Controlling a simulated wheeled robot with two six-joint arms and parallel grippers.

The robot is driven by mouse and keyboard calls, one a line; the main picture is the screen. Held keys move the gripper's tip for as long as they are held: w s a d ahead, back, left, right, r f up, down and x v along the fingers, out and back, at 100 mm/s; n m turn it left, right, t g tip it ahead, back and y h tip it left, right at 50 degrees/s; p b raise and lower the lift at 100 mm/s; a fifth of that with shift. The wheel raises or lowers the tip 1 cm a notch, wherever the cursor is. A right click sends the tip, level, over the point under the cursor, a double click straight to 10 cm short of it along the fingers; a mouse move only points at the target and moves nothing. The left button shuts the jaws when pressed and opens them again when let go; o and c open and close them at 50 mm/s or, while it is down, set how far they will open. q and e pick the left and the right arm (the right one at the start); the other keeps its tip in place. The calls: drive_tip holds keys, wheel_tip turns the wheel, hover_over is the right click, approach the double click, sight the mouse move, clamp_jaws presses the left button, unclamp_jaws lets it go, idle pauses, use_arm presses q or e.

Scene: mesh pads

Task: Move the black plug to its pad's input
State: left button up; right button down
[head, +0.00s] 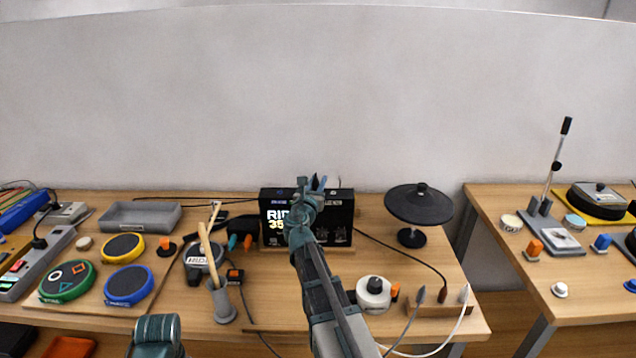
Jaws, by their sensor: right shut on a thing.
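My right gripper (313,184) is raised in front of the black drum module (275,238), with its fingertips near the module's top edge. It is shut on a small dark thing, mostly hidden between the fingers; I cannot tell for sure that it is the black plug. A dark plug (442,294) on a black cable stands in the wooden holder at the right, between a grey plug (420,295) and a white plug (464,293). Round pads rimmed in green (66,295), yellow (124,262) and blue (128,300) lie at the left. My left gripper is out of view.
A black cymbal pad (419,205) stands right of the module. A white round device (373,288) sits near the front. A grey cup (223,304) with drumsticks stands left of my right arm. A grey tray (139,216) lies behind the pads. A gap separates the right table (590,295).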

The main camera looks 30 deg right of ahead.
drive_tip(key=c, duration=0.7)
unclamp_jaws()
drive_tip(key=shift+o, duration=0.2)
drive_tip(key=v, duration=1.4)
drive_tip(key=shift+w, duration=0.15)
drive_tip(key=s+a+f+m+g+y+p, duration=0.2)
drive_tip(key=s+a+f+m+g, duration=0.1)
drive_tip(key=a+m, duration=0.3)
drive_tip(key=s+a+f+m+g+y+p, duration=0.2)
drive_tip(key=s+a+f+m+g+y, duration=0.1)
drive_tip(key=s+a+f+m, duration=0.2)
drive_tip(key=s+a+f+m+g+y+p, duration=0.2)
drive_tip(key=s+a+f+m+g+y, duration=0.1)
drive_tip(key=a+m, duration=0.5)
drive_tip(key=shift+s+a+f+m+g, duration=0.15)
drive_tip(key=shift+s+a+f+g, duration=0.15)
drive_tip(key=shift+f, duration=0.2)
drive_tip(key=shift+s+a+f+m+g, duration=0.2)
drive_tip(key=shift+s+a+f, duration=0.15)
drive_tip(key=shift+f, duration=0.2)
drive_tip(key=s+a+f+m+g+y+p, duration=0.1)
drive_tip(key=s+a+m+g+y, duration=0.2)
drive_tip(key=s+a, duration=0.4)
drive_tip(key=shift+s+a+m+p, duration=0.3)
drive_tip(key=shift+s+a+m, duration=0.05)
drive_tip(key=shift+a, duration=0.9)
